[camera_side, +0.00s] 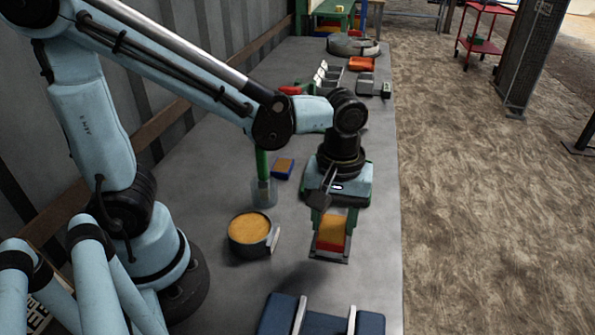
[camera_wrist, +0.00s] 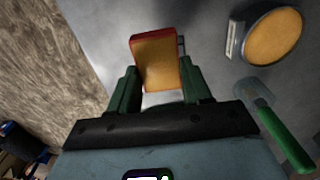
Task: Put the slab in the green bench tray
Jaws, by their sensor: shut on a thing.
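The slab (camera_side: 332,232), a flat block with an orange-yellow face and a red edge, is between the green fingers of my gripper (camera_side: 331,242). The gripper points down above the grey bench, shut on the slab. In the wrist view the slab (camera_wrist: 156,60) stands out beyond the green fingers of my gripper (camera_wrist: 160,80), slightly tilted. A thin grey part shows beside it; I cannot tell what it belongs to. No green tray can be made out clearly; a green structure (camera_side: 332,9) at the far end is only partly in view.
A dark pan of yellow material (camera_side: 249,229) stands left of the gripper. A small blue-edged block (camera_side: 283,168) lies behind. A blue case (camera_side: 320,318) is at the near edge. Grey parts (camera_side: 328,76) and an orange box (camera_side: 361,64) lie farther back.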

